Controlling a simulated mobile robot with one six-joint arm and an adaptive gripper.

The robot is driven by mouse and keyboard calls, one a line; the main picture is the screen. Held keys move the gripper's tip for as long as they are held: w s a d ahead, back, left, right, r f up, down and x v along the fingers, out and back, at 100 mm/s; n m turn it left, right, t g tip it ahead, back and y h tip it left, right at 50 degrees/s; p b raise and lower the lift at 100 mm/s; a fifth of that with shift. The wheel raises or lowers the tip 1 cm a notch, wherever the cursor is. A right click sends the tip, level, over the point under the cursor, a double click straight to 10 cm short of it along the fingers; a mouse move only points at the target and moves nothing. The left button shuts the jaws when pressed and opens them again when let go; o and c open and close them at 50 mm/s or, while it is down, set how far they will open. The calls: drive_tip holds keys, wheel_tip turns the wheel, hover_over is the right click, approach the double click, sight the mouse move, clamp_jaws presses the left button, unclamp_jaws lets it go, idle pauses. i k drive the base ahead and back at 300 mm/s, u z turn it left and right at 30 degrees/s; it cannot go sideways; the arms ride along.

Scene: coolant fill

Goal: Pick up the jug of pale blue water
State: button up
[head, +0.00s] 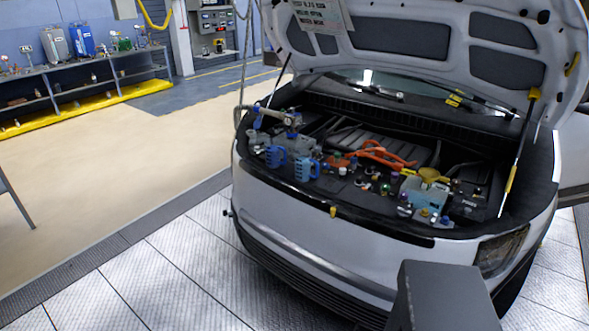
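Two small blue jugs with handles stand side by side at the front left of the open engine bay. The left jug (275,157) looks a deeper blue. The right jug (307,169) looks a lighter blue with pale marks on its side. Both look upright. I cannot make out the liquid inside either one, so I cannot tell which holds pale blue water. I cannot make out my gripper in the head view.
A white car (330,240) has its hood (400,40) raised on struts. Orange cables (385,153), a translucent reservoir (424,194) and several small caps crowd the bay right of the jugs. A grey fitting with blue ends (285,118) is behind them.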

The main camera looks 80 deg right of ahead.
sight(303, 157)
drive_tip(key=z, duration=0.05)
drive_tip(key=i, duration=1.95)
drive_tip(key=z, duration=1.05)
drive_tip(key=k, duration=0.15)
drive_tip(key=z, duration=2.25)
